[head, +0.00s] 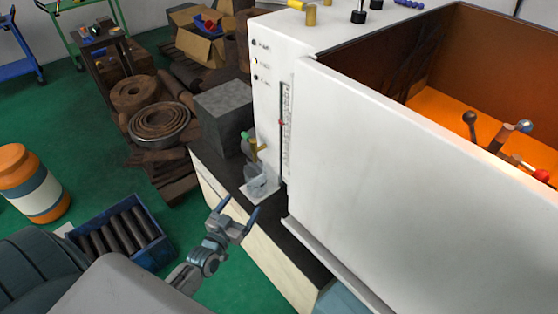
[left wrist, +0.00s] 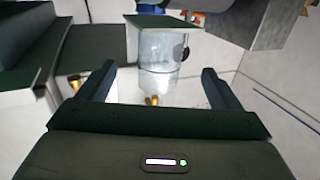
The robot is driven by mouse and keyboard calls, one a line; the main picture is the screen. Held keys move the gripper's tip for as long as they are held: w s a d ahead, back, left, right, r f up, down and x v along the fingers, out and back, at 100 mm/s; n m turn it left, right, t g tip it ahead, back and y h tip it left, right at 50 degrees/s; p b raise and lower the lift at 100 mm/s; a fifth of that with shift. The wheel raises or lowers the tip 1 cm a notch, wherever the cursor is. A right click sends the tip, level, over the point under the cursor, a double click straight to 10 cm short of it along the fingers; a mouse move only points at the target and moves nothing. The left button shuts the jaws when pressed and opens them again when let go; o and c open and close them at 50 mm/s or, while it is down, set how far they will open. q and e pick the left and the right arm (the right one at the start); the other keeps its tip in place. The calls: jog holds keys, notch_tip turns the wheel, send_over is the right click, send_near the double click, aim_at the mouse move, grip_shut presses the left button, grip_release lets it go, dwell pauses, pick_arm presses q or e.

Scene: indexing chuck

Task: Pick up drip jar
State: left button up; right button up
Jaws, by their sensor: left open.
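The drip jar (head: 257,180) is a small clear vessel on a pale plate (head: 262,192), at the left end of a dark ledge beside the white machine. A brass tap (head: 256,149) with a green handle is just above it. My left gripper (head: 240,207) is open and empty, in front of the jar and apart from it. In the left wrist view the jar (left wrist: 162,52) shows beyond and between the two open fingers (left wrist: 156,88). My right gripper is not in view.
The white machine (head: 375,150) with an open orange-lit tank stands right of the jar. A grey block (head: 226,115) sits behind it on the ledge. A blue crate of dark rods (head: 120,232) and an orange-white drum (head: 32,182) stand on the green floor.

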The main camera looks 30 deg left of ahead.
pick_arm(q)
send_near(260, 175)
jog(key=shift+w+d+b, duration=0.3)
jog(key=shift+w+d, duration=0.05)
jog(key=shift+w, duration=0.7)
jog(key=w, duration=0.3)
jog(key=w+b, duration=0.1)
jog(key=shift+w+a, duration=0.15)
jog(key=shift+a, duration=0.15)
jog(key=shift+w, duration=0.3)
jog(key=shift+c, duration=0.3)
jog(key=c, duration=1)
jog(key=shift+r, duration=0.1)
jog(key=shift+c, duration=0.2)
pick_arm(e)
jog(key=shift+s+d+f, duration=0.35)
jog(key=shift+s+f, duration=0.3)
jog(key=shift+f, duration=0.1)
